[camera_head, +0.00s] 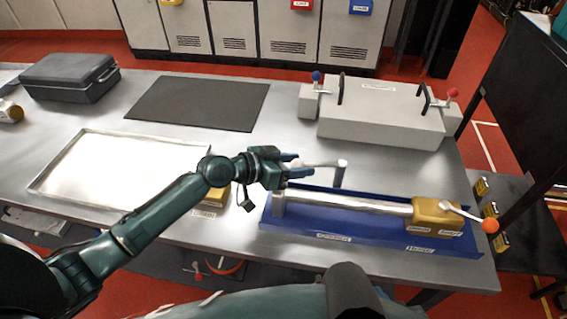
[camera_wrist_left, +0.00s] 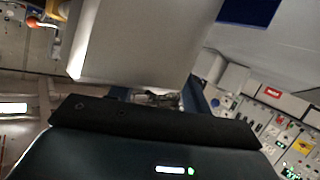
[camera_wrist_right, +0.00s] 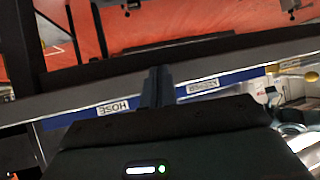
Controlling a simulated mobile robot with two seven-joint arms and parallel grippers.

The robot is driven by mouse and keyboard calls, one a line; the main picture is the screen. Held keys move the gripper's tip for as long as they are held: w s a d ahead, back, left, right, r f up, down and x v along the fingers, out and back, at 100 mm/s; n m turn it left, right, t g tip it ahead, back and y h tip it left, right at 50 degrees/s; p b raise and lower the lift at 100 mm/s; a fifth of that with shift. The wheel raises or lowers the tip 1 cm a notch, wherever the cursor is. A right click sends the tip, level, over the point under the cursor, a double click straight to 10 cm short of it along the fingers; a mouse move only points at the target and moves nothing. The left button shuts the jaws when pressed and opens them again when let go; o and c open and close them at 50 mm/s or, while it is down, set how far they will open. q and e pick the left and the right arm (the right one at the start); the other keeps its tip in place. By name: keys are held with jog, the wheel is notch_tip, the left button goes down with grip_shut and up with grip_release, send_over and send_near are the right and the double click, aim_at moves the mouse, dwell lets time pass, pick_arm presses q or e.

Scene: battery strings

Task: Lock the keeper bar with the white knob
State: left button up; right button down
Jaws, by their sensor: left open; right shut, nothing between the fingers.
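A blue tray (camera_head: 300,236) on the steel table holds a long silver bar (camera_head: 350,203) running between a grey post and a yellow block (camera_head: 436,212). A pale white lever (camera_head: 322,163) lies level above the bar's left part and meets an upright grey post (camera_head: 339,176). My left gripper (camera_head: 303,165) is open, with its blue fingers at the lever's left end; whether they touch it is unclear. A white knob is not clearly distinguishable there. My right gripper (camera_wrist_right: 157,88) is shut and empty in the right wrist view, near the blue tray edge with labels.
An orange-knobbed lever (camera_head: 490,226) sticks out from the yellow block. A pale box (camera_head: 380,120) with red and blue knobs stands behind. An empty metal tray (camera_head: 55,183), black mat (camera_head: 197,103) and dark case (camera_head: 68,78) lie left.

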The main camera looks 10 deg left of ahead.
pick_arm(q)
jog(key=b+v, duration=0.2)
jog(key=v, duration=1.1)
